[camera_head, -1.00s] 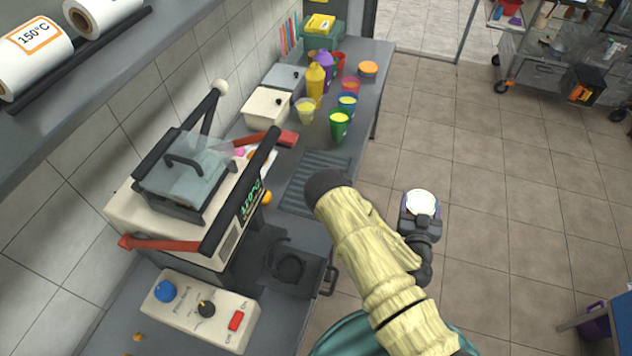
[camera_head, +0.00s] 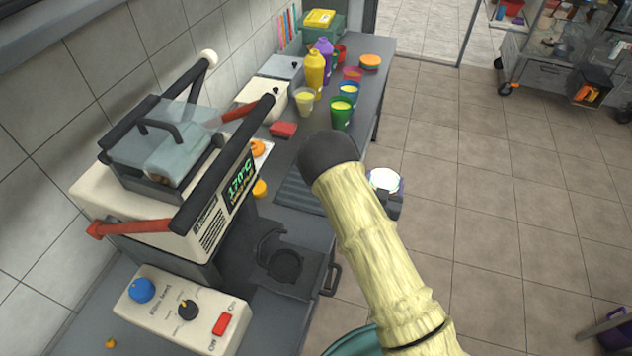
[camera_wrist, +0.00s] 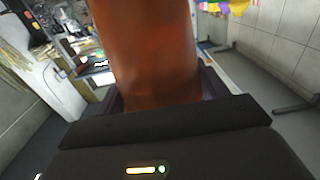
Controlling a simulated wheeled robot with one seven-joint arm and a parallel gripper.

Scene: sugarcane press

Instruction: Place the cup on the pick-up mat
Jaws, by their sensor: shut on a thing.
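My gripper (camera_head: 391,192) is shut on the cup (camera_head: 386,180), seen from above in the head view with a pale round top and a bluish-purple rim. In the wrist view the cup (camera_wrist: 148,55) is a brownish-orange wall standing between the jaws. The cup is held over the floor side, right of the counter edge. The dark ribbed mat (camera_head: 294,192) lies on the counter, left of the cup and apart from it. My arm hides the mat's right part.
Filled cups, including a green one (camera_head: 341,115), and a yellow bottle (camera_head: 314,72) stand farther along the counter. A press machine (camera_head: 165,205) and a control box (camera_head: 183,310) stand at left.

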